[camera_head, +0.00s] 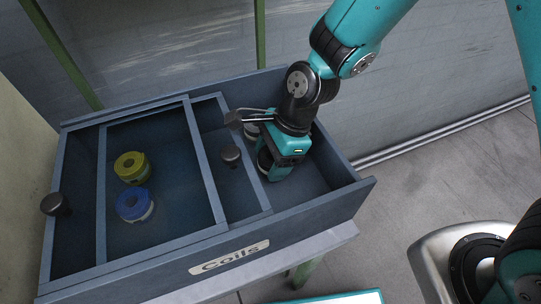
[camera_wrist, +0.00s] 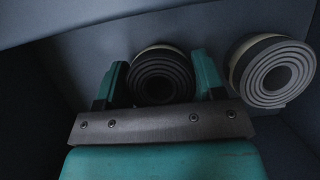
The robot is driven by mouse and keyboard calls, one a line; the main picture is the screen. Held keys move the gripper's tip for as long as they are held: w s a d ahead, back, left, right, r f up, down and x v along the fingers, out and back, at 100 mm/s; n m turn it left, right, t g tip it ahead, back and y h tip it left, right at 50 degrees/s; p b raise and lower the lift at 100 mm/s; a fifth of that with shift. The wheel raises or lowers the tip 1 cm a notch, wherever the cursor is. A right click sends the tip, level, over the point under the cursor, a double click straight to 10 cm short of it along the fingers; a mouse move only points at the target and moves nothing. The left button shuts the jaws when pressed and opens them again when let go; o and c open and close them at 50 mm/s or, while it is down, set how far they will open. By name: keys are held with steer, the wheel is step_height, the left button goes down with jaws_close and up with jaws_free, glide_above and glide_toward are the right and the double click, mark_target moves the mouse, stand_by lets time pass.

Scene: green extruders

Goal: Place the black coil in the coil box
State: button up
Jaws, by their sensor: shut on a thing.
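The coil box (camera_head: 150,258) is a blue-grey wooden box labelled "Coils". My gripper (camera_head: 272,169) reaches down into its right-hand part. In the wrist view my gripper (camera_wrist: 162,85) is shut on the black coil (camera_wrist: 162,75), which sits between the two teal fingers with its spiral end showing. In the head view the gripper hides most of the black coil. The coil is inside the box walls; I cannot tell whether it touches the floor.
A grey coil (camera_wrist: 272,72) lies close to the right of the held one. A yellow coil (camera_head: 132,167) and a blue coil (camera_head: 135,205) sit in the box's left part. Dark knobs (camera_head: 230,155) stand on the panels. The box's right end has bare floor.

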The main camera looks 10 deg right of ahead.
steer(key=o, duration=1)
steer(key=shift+c, duration=0.2)
steer(key=p+v, duration=0.1)
steer(key=v, duration=1)
steer(key=s+d+r+n, duration=0.3)
steer(key=s+r+n, duration=0.2)
steer(key=n, duration=0.6)
steer(key=s+d+r+n+t, duration=0.1)
steer(key=s+d+r+n, duration=0.3)
steer(key=n, duration=0.7)
steer(key=shift+s+r, duration=1.2)
steer(key=shift+s, duration=0.65)
